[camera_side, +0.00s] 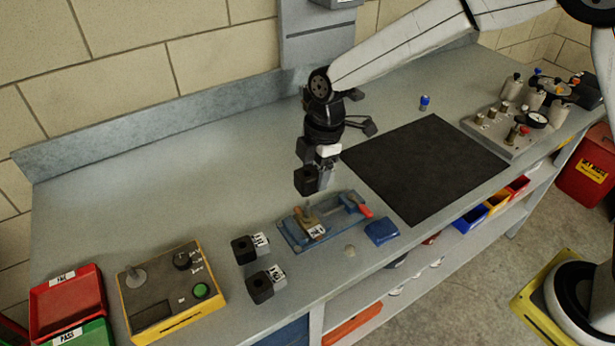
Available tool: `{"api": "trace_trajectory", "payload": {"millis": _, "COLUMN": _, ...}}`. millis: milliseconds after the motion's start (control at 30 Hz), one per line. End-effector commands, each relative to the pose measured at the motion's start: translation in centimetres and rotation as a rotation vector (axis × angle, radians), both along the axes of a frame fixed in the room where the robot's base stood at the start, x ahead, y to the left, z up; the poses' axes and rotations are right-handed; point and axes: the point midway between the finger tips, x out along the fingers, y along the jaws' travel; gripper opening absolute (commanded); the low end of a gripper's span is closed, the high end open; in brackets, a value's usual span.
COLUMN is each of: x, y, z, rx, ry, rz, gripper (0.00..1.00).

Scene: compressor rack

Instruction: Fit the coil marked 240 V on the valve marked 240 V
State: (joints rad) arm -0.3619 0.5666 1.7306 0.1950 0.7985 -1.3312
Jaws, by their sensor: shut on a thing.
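My gripper (323,168) points down and is shut on a black coil (306,181). It holds the coil in the air, above and behind the blue fixture (342,229). A brass-coloured valve (312,226) with an upright stem and a white tag sits in that fixture, which has a red-tipped handle. The held coil is apart from the valve. Two more black coils with white labels stand on the bench to the left, one farther back (245,250) and one nearer the front edge (262,286). The markings are too small to read, and no label shows clearly on the held coil.
A yellow test box (165,308) with a post and green button is at front left, beside red (68,301) and green trays. A blue cloth (381,232) lies right of the fixture. A black mat (425,165) and gauge manifold (506,132) are farther right. The back-left bench is clear.

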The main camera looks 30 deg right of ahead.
Motion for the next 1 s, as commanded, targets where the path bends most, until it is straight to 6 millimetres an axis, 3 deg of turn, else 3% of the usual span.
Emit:
{"api": "trace_trajectory", "payload": {"millis": 400, "x": 0.0, "y": 0.0, "z": -2.1, "rx": 0.001, "ry": -0.001, "rz": -0.001, "gripper": 0.0}}
{"api": "trace_trajectory", "payload": {"millis": 1000, "x": 0.0, "y": 0.0, "z": -2.3, "rx": 0.0, "ry": -0.001, "rz": 0.0, "gripper": 0.0}}
